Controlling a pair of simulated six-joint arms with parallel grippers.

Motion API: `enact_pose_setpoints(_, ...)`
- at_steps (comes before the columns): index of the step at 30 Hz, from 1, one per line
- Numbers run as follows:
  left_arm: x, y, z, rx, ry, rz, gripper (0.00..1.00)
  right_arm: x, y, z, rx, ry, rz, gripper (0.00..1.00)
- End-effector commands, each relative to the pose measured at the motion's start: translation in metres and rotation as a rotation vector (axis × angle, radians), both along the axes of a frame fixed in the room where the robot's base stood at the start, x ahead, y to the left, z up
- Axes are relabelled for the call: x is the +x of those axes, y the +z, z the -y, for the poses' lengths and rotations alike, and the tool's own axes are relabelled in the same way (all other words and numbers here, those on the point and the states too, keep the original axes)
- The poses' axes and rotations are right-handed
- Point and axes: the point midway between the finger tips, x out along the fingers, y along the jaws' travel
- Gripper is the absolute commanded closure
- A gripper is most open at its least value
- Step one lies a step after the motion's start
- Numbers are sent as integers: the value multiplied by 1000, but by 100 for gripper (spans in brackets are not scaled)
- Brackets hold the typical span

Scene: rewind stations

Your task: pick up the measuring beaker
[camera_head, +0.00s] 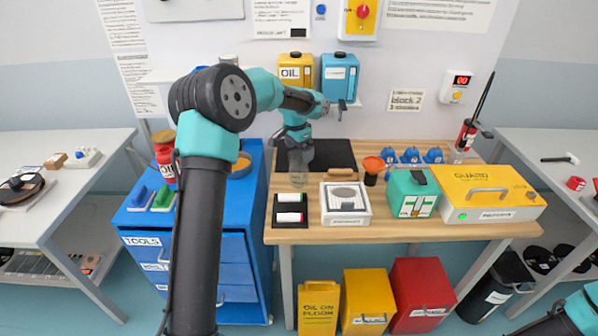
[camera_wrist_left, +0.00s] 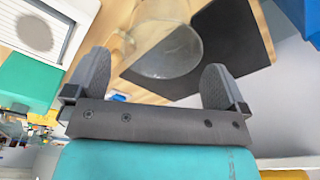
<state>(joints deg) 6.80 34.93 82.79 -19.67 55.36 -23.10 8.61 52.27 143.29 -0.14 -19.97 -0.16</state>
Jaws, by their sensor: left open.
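The clear measuring beaker (camera_head: 299,181) is on the wooden bench at its left part, in front of the black mat, partly hidden by my left gripper in the head view. In the wrist view the open fingers (camera_wrist_left: 156,82) spread on both sides of the beaker's near rim, with nothing held. Whether a finger touches the beaker cannot be told. My right gripper is out of view.
A black mat (camera_head: 333,153) lies behind.

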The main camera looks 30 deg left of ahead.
Motion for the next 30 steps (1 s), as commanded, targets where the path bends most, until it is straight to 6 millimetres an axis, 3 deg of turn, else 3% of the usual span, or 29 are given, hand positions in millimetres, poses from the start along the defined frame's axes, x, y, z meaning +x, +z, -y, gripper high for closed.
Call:
enact_pose_setpoints(11,0,-4,0,0,0,-1,0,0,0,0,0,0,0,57)
enact_pose_setpoints(22,2,-47,0,0,0,-1,0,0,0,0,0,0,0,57)
enact_pose_setpoints(30,2,-53,0,0,0,0,0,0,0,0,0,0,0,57)
